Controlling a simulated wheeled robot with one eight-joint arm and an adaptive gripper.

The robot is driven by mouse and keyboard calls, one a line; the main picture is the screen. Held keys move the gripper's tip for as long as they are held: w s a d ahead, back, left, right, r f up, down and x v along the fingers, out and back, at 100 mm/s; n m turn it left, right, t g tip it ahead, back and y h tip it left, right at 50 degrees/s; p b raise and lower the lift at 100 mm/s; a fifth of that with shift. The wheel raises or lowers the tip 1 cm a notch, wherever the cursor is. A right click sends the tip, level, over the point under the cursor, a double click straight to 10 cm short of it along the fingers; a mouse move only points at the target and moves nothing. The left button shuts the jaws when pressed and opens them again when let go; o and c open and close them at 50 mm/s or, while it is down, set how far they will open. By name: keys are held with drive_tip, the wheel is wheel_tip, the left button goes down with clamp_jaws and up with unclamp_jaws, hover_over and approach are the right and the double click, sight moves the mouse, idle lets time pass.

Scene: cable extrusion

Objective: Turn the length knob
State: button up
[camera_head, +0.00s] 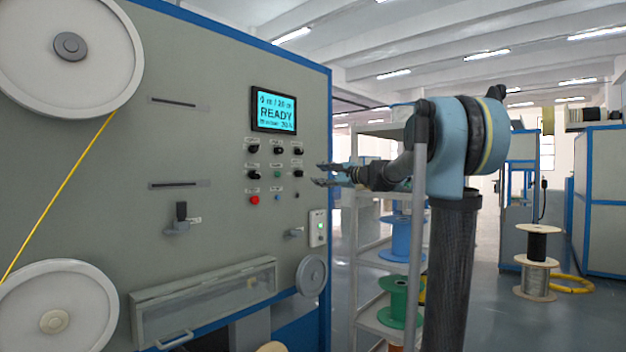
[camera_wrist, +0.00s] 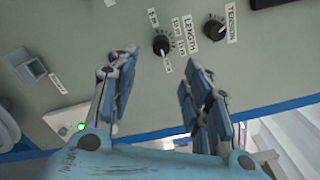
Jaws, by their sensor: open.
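The length knob (camera_wrist: 161,45) is a small round black knob on the grey machine panel, with the LENGTH label and metre marks beside it in the wrist view. In the head view it appears to be the lower black knob (camera_head: 298,174) of the right column. My gripper (camera_head: 322,175) is open and empty at the right of the panel, pointing left towards the knobs. In the wrist view the open fingers (camera_wrist: 160,66) stand either side of the view below the length knob, which shows beyond the gap between them. The fingers do not appear to touch it.
The tension knob (camera_wrist: 214,28) sits close to the length knob. A lit screen (camera_head: 274,111) reads READY above the knobs. A red button (camera_head: 254,200) and a white box with a green light (camera_head: 317,228) are also on the panel. A spool shelf (camera_head: 369,318) stands behind my arm.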

drive_tip(key=shift+v, duration=1.25)
